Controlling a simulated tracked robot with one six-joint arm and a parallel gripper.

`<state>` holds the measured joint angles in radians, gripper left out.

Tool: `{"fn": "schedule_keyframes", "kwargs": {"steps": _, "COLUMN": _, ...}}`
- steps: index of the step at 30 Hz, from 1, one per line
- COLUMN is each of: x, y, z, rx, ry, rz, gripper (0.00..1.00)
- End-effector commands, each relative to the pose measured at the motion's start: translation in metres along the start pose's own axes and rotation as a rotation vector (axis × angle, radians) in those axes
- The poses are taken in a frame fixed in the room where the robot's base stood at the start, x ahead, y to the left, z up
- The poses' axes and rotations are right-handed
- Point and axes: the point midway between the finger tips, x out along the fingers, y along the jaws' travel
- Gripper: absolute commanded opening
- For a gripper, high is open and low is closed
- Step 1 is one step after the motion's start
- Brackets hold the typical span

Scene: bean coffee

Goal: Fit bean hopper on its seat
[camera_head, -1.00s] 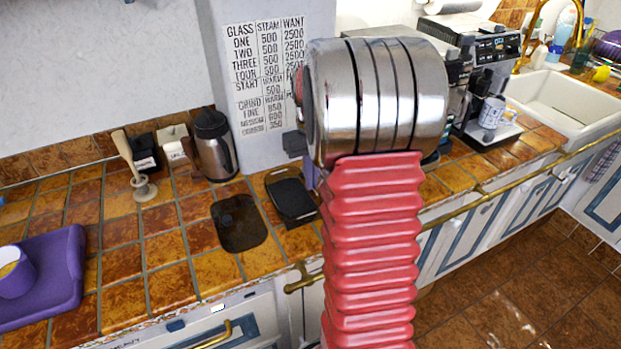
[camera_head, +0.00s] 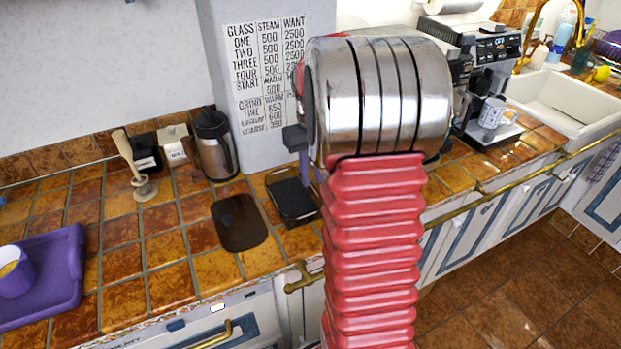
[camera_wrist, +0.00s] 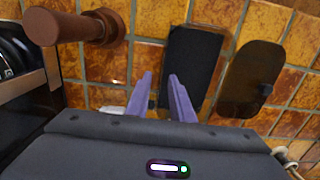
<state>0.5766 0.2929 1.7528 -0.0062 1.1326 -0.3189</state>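I cannot make out a bean hopper or its seat for certain; my arm hides part of the counter and machines behind it. A dark brown, see-through, lid-like piece (camera_head: 240,222) lies flat on the tiled counter. It also shows at the right in the wrist view (camera_wrist: 250,80), with a small knob. My gripper (camera_wrist: 160,76) points down with its two purple fingers apart and nothing visible between them. It is over the counter near a black tray (camera_wrist: 192,60), left of the brown piece in the wrist view. In the head view one finger (camera_head: 304,168) shows beside my arm.
A brown handle (camera_wrist: 70,28) juts from a machine at the wrist view's left. A steel jug (camera_head: 215,148), small boxes and a wooden-handled tool (camera_head: 130,165) stand left at the back. A purple tray (camera_head: 60,275) holds a cup. An espresso machine (camera_head: 490,90) stands right.

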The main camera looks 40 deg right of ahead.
Motion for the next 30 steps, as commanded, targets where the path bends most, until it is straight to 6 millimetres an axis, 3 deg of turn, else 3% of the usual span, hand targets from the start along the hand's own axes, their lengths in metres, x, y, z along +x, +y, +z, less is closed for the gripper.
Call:
{"fn": "schedule_keyframes", "kwargs": {"steps": 18, "x": -0.098, "y": 0.0, "z": 0.0, "rx": -0.001, "ry": 0.001, "rz": 0.0, "gripper": 0.21}}
{"fn": "schedule_keyframes", "kwargs": {"steps": 30, "x": -0.107, "y": -0.001, "z": 0.0, "rx": -0.001, "ry": -0.001, "rz": 0.0, "gripper": 0.21}}
